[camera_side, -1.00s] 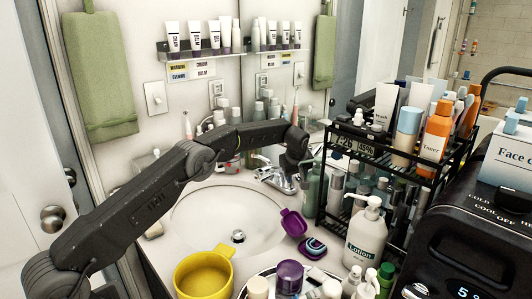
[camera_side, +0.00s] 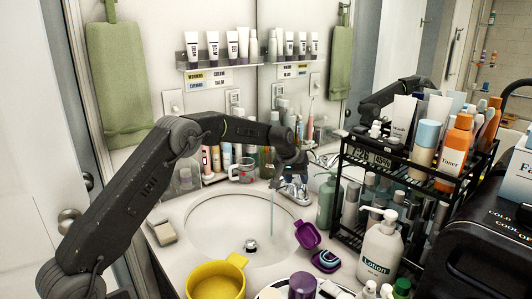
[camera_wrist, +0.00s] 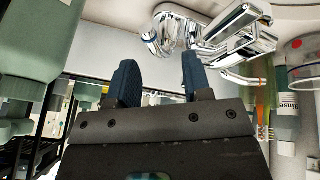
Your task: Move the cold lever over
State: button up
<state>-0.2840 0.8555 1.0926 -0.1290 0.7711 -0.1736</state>
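The chrome faucet (camera_side: 294,188) stands at the back right of the white sink basin (camera_side: 215,222). A thin stream of water (camera_side: 272,212) falls from it. In the wrist view the faucet (camera_wrist: 200,32) fills the upper middle, with a bar-shaped chrome part (camera_wrist: 238,22) to the right. I cannot tell which part is the cold lever. My gripper (camera_wrist: 160,75) shows two dark blue fingers apart with nothing between them. The fingertips appear just short of the faucet, and contact is not clear. In the side view my gripper end (camera_side: 292,160) is just above the faucet, its fingers mostly hidden.
A black rack (camera_side: 385,168) of bottles stands right of the faucet, with a green bottle (camera_side: 326,203) between. A glass mug (camera_side: 243,171) and several tubes line the wall behind.

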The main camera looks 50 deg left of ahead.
jog(key=v, duration=1.1)
jog(key=s+d+r+m, duration=0.1)
jog(key=s+d+r, duration=0.3)
jog(key=s, duration=0.4)
jog(key=s+d+r+m, duration=0.1)
jog(key=s+d+r, duration=0.3)
jog(key=s+d, duration=0.2)
jog(key=shift+s+d+m, duration=0.2)
jog(key=shift+s+m, duration=0.2)
jog(key=shift+s, duration=0.8)
jog(key=shift+c, duration=0.2)
